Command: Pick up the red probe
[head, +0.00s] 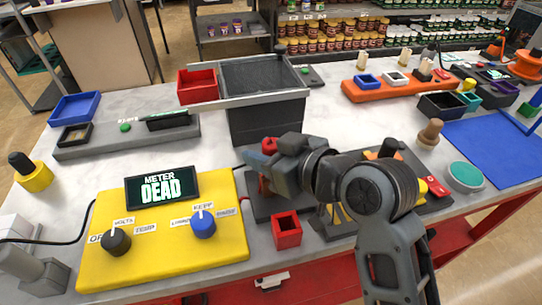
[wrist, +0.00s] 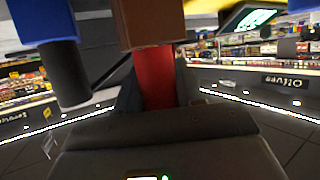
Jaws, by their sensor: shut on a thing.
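My gripper (head: 268,160) reaches left over the dark tray (head: 257,207), at the front middle of the bench. It is shut on the red probe, which shows in the wrist view as a red shaft (wrist: 157,82) under a brownish block. In the head view a bit of red (head: 264,186) shows just below the jaws, mostly hidden by my gripper. I cannot tell whether the probe is clear of the tray.
A yellow meter (head: 165,255) reading "METER DEAD" stands left, with black and blue knobs. A small red box (head: 286,230) sits close below my gripper. A dark bin (head: 265,110) stands behind it. A blue mat (head: 495,148) lies right.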

